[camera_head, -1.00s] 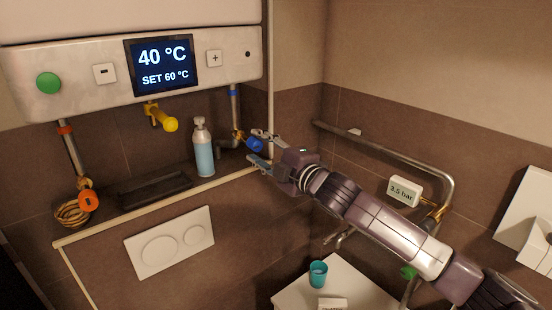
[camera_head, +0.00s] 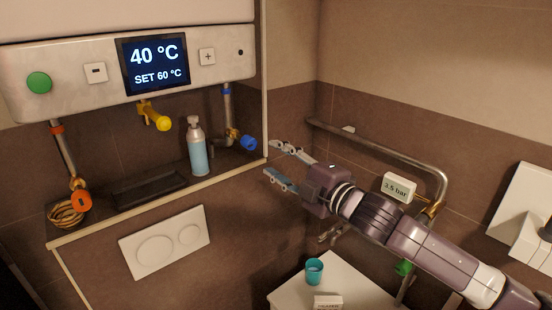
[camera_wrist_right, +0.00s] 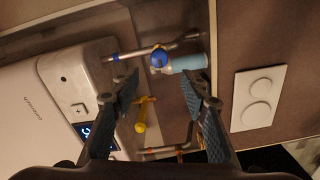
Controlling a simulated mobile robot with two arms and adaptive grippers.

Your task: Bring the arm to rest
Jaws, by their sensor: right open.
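My right gripper (camera_head: 272,160) is open and empty in the head view. It hangs in the air to the right of the blue valve handle (camera_head: 249,142), apart from it. In the right wrist view its two fingers stand wide apart with nothing between the tips. The blue handle also shows there (camera_wrist_right: 159,58), beyond the fingers. My right arm reaches in from the lower right. My left gripper is not in view.
A boiler (camera_head: 70,92) reads 40 °C, SET 60 °C. Below are a yellow valve (camera_head: 162,122), an orange valve (camera_head: 81,201) and a bottle (camera_head: 198,155) on the ledge. A pipe (camera_head: 385,152) runs along the right wall. A teal cup (camera_head: 314,271) stands on a white cabinet (camera_head: 345,282).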

